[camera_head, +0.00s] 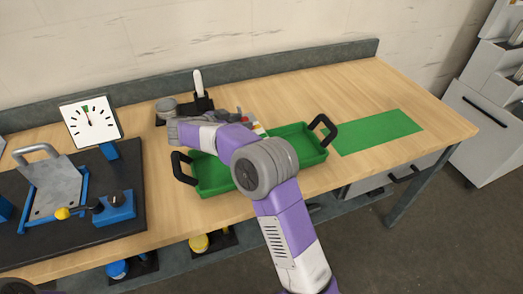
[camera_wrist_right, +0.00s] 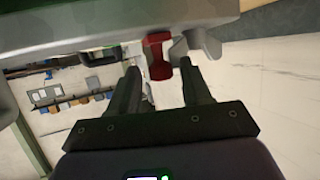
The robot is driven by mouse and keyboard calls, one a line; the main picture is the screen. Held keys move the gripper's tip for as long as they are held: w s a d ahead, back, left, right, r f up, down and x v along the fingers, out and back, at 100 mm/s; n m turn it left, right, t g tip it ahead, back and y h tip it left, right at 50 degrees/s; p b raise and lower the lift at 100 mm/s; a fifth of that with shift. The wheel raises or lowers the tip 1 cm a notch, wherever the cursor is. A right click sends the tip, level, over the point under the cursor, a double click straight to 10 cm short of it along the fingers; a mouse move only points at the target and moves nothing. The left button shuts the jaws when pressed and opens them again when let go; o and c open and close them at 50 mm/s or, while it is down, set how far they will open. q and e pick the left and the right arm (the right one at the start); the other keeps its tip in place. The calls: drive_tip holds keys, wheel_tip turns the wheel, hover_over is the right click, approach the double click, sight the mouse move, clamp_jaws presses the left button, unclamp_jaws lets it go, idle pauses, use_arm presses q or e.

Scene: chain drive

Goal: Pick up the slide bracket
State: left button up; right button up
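I cannot pick out the slide bracket with certainty. My right arm reaches over the green tray (camera_head: 312,150) and hides much of it. Small pale and red parts (camera_head: 258,128) show just behind the arm, at the tray's far side. In the right wrist view my right gripper (camera_wrist_right: 158,68) has its two dark fingers apart, with no part clearly held. A red spool-shaped part (camera_wrist_right: 157,56) and a grey part (camera_wrist_right: 204,45) lie just beyond the fingertips. Whether the fingers touch them is unclear. My left gripper is not clearly visible.
A dark board (camera_head: 130,185) at the left carries a grey plate with a handle (camera_head: 55,180) and blue fixtures. A white dial (camera_head: 91,120) stands behind. A black holder with a white handle (camera_head: 198,84) is near the back. A green mat (camera_head: 380,131) lies empty at right.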

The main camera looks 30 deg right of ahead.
clamp_jaws()
idle(1.1)
drive_tip(key=shift+r, duration=0.1)
